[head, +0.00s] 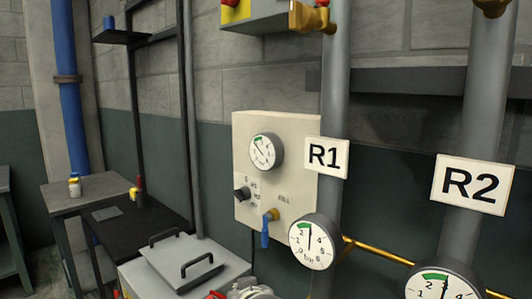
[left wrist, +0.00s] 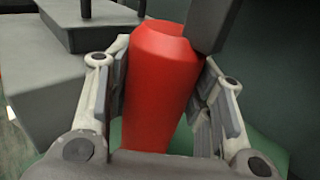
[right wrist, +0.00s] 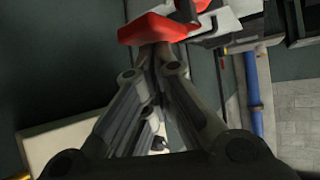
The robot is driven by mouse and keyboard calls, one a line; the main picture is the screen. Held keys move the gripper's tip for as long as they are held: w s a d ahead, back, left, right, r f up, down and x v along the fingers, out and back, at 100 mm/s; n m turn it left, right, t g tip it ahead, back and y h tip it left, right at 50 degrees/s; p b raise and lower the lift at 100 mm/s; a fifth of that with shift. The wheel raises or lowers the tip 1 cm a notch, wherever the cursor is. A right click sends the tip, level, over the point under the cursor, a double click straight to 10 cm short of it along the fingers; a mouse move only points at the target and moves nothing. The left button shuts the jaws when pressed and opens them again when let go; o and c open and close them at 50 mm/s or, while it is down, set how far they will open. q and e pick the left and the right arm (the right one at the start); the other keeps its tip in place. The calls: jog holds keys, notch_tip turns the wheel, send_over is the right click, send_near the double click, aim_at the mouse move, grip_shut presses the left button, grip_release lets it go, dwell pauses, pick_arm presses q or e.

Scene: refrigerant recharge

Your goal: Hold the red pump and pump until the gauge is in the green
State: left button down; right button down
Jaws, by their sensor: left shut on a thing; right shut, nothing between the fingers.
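The red pump (left wrist: 162,85) fills the middle of the left wrist view, with my left gripper (left wrist: 163,72) shut around it. A grey bar covers its upper right edge. In the right wrist view a red part (right wrist: 160,28) lies at the tips of my right gripper (right wrist: 157,52), which is shut and empty; I cannot tell whether they touch. In the head view only a bit of red (head: 216,295) shows at the bottom edge. The R1 gauge (head: 314,242) has its needle nearly straight up. The R2 gauge (head: 440,286) has a green arc and is cut off below.
A cream wall panel (head: 300,195) carries a small gauge (head: 263,151), a black knob (head: 241,193) and a blue-handled valve (head: 266,230). A grey lidded box (head: 185,262) stands below. Grey pipes and a yellow line (head: 375,252) run at the right. A bench (head: 85,192) stands at the left.

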jog(key=shift+f, duration=0.15)
jog(key=shift+f, duration=1.7)
jog(key=shift+r, duration=4.4)
pick_arm(q)
jog(key=c, duration=0.6)
grip_release()
jog(key=shift+s, duration=0.1)
